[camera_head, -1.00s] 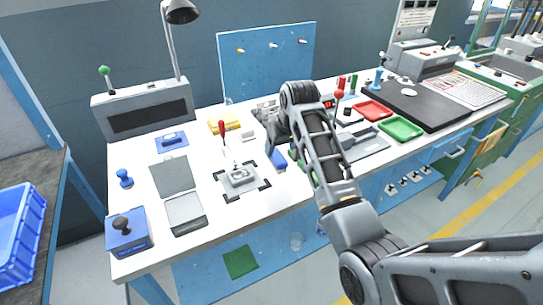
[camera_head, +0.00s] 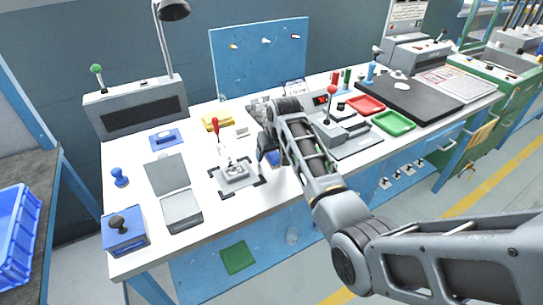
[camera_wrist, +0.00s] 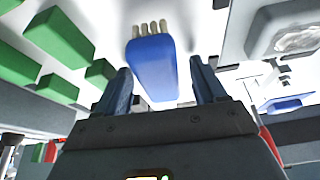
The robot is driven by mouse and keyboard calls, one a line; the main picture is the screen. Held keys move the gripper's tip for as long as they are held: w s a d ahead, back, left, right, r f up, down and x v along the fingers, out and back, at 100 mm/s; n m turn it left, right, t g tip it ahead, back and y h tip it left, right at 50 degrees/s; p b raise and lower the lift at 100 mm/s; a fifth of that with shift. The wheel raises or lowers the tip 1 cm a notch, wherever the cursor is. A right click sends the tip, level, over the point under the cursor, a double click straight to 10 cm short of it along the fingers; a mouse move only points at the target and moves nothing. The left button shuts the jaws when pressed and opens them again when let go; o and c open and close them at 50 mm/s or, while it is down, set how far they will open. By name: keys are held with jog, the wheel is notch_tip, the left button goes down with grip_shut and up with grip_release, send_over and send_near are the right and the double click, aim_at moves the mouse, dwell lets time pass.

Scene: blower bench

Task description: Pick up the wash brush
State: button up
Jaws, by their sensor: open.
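The wash brush, a blue block with a row of pale bristle tufts at one end (camera_wrist: 153,68), lies on the white bench top in the wrist view. My gripper (camera_wrist: 160,80) is open, with one finger on each side of the brush in that view. I see gaps beside the fingers and cannot tell how far above the bench they are. In the head view a blue patch that looks like the brush (camera_head: 273,157) shows beside my wrist, at the front middle of the bench. My arm partly hides that area.
A grey fixture with a red-knobbed lever (camera_head: 235,173) stands just left of my gripper. A grey press with a red ball lever (camera_head: 345,130) stands right, near red (camera_head: 366,105) and green (camera_head: 393,123) trays. Several green blocks (camera_wrist: 60,38) show in the wrist view.

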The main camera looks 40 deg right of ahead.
jog(key=shift+f, duration=0.1)
jog(key=shift+c, duration=0.2)
jog(key=c, duration=1)
jog(key=shift+r, duration=0.6)
notch_tip(320, 180, up, 3)
jog(key=shift+w+f+b, duration=0.1)
jog(key=shift+f+b, duration=0.05)
jog(key=shift+b, duration=0.15)
jog(key=s+d+r, duration=0.2)
jog(key=d, duration=0.1)
jog(key=s+d+r+b, duration=0.1)
jog(key=s+d+r, duration=0.1)
jog(key=d+r, duration=0.1)
jog(key=s+d+r, duration=0.2)
jog(key=s+d, duration=0.1)
jog(key=shift+d+r, duration=0.2)
jog(key=shift+d, duration=0.05)
